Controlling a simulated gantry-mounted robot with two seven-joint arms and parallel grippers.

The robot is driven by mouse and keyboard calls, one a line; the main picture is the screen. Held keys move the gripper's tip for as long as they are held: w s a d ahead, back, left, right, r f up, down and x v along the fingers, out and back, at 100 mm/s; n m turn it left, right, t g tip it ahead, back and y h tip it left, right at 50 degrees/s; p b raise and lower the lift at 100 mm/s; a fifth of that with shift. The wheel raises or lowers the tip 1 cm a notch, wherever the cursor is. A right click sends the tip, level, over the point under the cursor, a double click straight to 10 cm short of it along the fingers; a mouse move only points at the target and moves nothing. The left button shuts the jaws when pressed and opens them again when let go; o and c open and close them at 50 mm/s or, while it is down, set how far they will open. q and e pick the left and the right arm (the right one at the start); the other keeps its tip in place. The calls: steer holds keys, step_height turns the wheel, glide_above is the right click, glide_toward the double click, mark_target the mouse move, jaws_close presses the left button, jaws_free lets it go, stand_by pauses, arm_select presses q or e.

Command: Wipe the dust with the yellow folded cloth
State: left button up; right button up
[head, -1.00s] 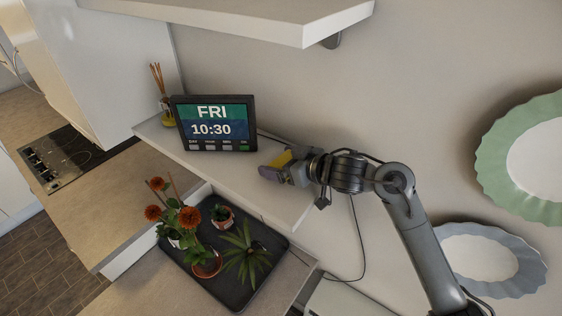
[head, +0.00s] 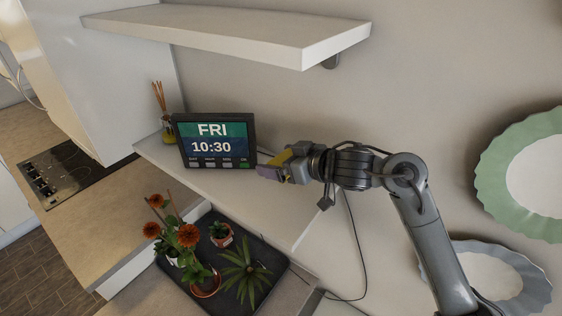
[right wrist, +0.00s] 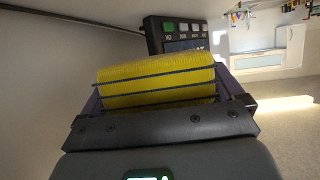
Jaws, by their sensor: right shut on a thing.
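The yellow folded cloth (right wrist: 155,80), with dark stripes, is held between the fingers of my right gripper (right wrist: 160,108). In the head view a small part of the yellow cloth (head: 281,157) shows at my right gripper (head: 272,172). The gripper is over the lower white shelf (head: 225,188), just right of a digital clock (head: 213,141) reading FRI 10:30. I cannot tell whether the cloth touches the shelf. No dust can be made out on the visible shelf surface. My left gripper is not in view.
A reed diffuser (head: 167,128) stands left of the clock. An upper white shelf (head: 230,30) overhangs. Below, a dark tray (head: 222,290) holds several potted plants. Scalloped plates (head: 490,190) hang on the right wall. The front right of the lower shelf is clear.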

steer(key=shift+r, duration=0.1)
steer(key=shift+r, duration=1.45)
steer(key=shift+w, duration=0.1)
